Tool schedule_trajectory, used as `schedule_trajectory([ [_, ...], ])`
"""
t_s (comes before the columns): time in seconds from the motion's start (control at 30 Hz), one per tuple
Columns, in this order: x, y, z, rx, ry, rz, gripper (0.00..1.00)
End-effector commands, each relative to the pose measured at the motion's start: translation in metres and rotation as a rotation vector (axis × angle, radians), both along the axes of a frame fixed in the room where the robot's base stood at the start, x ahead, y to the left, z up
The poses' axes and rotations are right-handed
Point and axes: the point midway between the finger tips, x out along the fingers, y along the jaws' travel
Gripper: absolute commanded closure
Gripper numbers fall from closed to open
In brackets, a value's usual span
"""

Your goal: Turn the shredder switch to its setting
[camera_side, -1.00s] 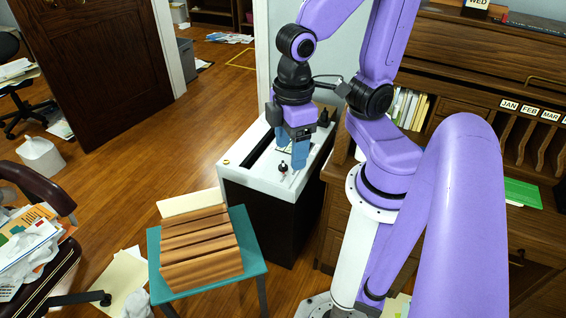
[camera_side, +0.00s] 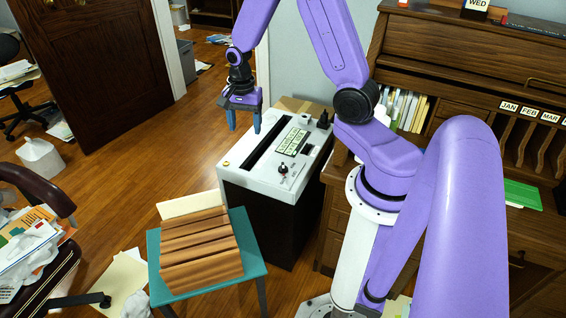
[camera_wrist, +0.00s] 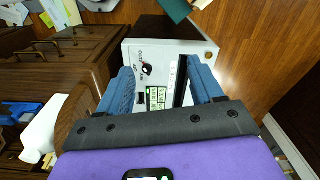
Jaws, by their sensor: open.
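The shredder (camera_side: 233,176) is a black cabinet with a white top, a long dark slot and a green label panel. Its switch (camera_side: 283,169) is a small dark knob on a printed dial near the front right of the top. My gripper (camera_side: 244,120) is open and empty, above the far left edge of the shredder top, apart from the switch. In the wrist view its blue fingers (camera_wrist: 160,88) frame the slot and label panel.
A wooden desk (camera_side: 460,70) stands to the right. A cardboard box (camera_side: 300,106) sits behind the shredder top. The air above the switch is clear.

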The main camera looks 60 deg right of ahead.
Motion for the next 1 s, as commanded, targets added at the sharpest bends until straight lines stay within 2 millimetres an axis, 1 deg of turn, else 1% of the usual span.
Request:
schedule_trajectory([
  [0.03,0.002,-0.017,-0.009,0.001,0.006,-0.115,0.34],
  [0.13,0.004,-0.047,-0.025,0.003,0.008,-0.335,0.34],
  [0.23,0.001,-0.077,-0.041,0.004,0.008,-0.555,0.34],
  [0.4,-0.013,-0.124,-0.068,0.006,0.011,-0.912,0.34],
  [0.5,-0.023,-0.145,-0.081,0.007,0.011,-1.078,0.34],
  [0.6,-0.031,-0.158,-0.090,0.007,0.010,-1.192,0.34],
  [0.7,-0.036,-0.165,-0.094,0.007,0.009,-1.254,0.34],
  [0.87,-0.037,-0.167,-0.102,0.008,0.010,-1.276,0.34],
  [1.0,-0.038,-0.167,-0.117,0.007,0.012,-1.274,0.34],
])
